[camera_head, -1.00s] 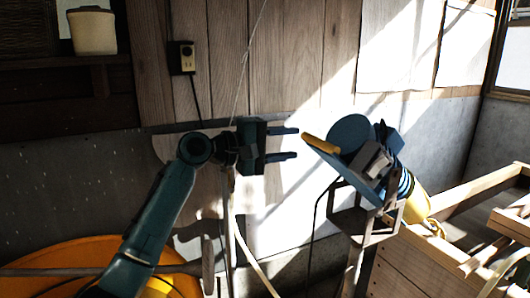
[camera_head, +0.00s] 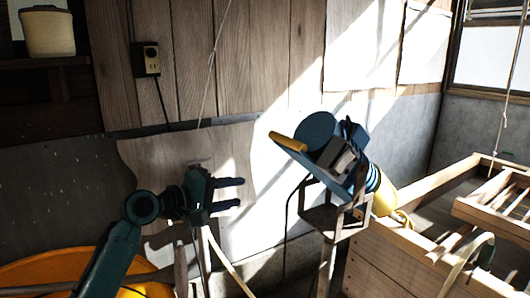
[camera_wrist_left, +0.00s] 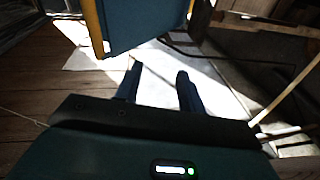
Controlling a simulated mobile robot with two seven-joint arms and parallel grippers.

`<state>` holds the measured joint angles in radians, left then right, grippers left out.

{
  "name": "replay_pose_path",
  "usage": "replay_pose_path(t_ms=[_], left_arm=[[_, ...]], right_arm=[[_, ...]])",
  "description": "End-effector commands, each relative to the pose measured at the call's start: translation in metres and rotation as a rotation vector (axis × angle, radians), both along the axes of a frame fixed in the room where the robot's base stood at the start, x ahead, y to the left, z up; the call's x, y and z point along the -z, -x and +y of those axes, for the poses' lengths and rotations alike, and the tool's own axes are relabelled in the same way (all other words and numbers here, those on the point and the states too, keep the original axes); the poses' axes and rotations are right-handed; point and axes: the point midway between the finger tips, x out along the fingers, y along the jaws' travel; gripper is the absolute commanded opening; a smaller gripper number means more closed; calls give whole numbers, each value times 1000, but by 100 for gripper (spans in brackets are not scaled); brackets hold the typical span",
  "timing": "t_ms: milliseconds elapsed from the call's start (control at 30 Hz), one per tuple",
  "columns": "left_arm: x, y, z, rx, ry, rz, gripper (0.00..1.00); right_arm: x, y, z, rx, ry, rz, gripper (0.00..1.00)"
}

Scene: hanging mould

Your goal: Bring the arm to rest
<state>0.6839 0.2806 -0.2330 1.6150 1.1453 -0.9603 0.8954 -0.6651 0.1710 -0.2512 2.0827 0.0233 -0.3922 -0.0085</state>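My left arm (camera_head: 118,240) comes in from the lower left, bent at the elbow. Its gripper (camera_head: 241,193) is open and empty, fingers pointing right in the head view. A blue machine (camera_head: 318,130) with a round disc and a yellow bar (camera_head: 288,142) stands tilted on a metal stand (camera_head: 325,218), right of and above the gripper, with a gap between them. In the left wrist view the open fingers (camera_wrist_left: 160,75) show with nothing between them, and a blue panel (camera_wrist_left: 145,18) with a yellow edge is beyond them. My right gripper is not in view.
A wooden crate frame (camera_head: 400,262) fills the lower right. An orange round container (camera_head: 50,270) is at the lower left, partly behind my arm. A wooden wall with an outlet (camera_head: 147,60) is behind. A shelf holds a cream pot (camera_head: 47,33).

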Motion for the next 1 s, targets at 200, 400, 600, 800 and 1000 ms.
replay_pose_path(t_ms=[200, 400, 600, 800, 1000], left_arm=[[155, 48, 9, -110, -311, -83, 39], [256, 128, 20, -129, -637, -179, 39], [316, 226, 31, -66, -965, -283, 39], [336, 296, 37, 25, -1194, -372, 39], [339, 318, 39, 63, -1268, -407, 39]], right_arm=[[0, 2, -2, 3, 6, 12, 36], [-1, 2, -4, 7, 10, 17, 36], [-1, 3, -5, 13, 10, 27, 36], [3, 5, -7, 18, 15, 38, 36], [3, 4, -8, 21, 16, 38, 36]])
